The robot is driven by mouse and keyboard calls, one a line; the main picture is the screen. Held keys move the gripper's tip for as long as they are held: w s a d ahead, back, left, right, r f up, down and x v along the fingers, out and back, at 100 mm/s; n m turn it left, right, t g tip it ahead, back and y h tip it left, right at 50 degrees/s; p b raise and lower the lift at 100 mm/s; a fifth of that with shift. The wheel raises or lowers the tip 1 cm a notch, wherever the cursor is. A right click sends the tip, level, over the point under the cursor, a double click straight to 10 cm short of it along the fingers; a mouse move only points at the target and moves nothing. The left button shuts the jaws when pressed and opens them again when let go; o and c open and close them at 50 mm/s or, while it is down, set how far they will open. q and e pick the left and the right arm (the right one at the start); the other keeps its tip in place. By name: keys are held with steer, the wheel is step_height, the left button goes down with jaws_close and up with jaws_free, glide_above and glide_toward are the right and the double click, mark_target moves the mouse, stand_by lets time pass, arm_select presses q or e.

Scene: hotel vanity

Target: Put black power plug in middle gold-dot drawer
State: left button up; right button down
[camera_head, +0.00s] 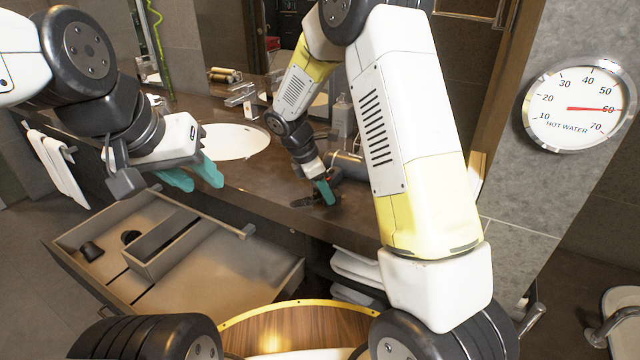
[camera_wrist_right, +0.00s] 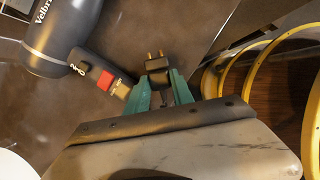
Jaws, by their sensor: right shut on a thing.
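The black power plug (camera_wrist_right: 157,66), with two gold prongs pointing away, is between the teal fingers of my right gripper (camera_wrist_right: 160,90) in the right wrist view. The gripper is shut on it over the dark counter; I cannot tell whether the plug touches the counter. In the head view my right gripper (camera_head: 326,192) is low at the counter's front, and the plug is hard to make out there. My left gripper (camera_head: 197,178) is open and empty above an open drawer (camera_head: 282,285) with inner dividers. No gold dot is legible on the drawer.
A grey hair dryer (camera_wrist_right: 65,35) with a red-switched handle lies close beside the right gripper. A sink (camera_head: 235,141) is further left in the counter. Small dark items (camera_head: 91,250) sit in the drawer's left part; its right part looks bare. Folded towels (camera_head: 357,266) lie below the counter.

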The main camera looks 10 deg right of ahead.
steer(key=shift+f, duration=0.9)
steer(key=c, duration=1.4)
jaws_free()
steer(key=shift+f, duration=0.15)
steer(key=w+v, duration=0.1)
steer(key=v, duration=1)
steer(key=s+d+r+m+t+y, duration=0.1)
steer(key=s+d+r+m+y, duration=0.1)
steer(key=s+d+r+m, duration=0.25)
steer(key=s+d+r+m+y, duration=0.2)
steer(key=s+r+m, duration=0.2)
steer(key=s+r, duration=0.25)
steer(key=s+d+r+m+t+y, duration=0.1)
steer(key=s+m, duration=0.2)
steer(key=s, duration=0.1)
steer(key=s+d+r+m+t+y, duration=0.1)
steer(key=s+m+t, duration=0.1)
steer(key=s+m, duration=0.2)
steer(key=s+d+r+m+t, duration=0.1)
steer(key=s+m, duration=0.3)
steer(key=s, duration=0.1)
steer(key=shift+s+d+r+y, duration=0.15)
steer(key=shift+s+d+y, duration=0.05)
steer(key=shift+s+y, duration=0.2)
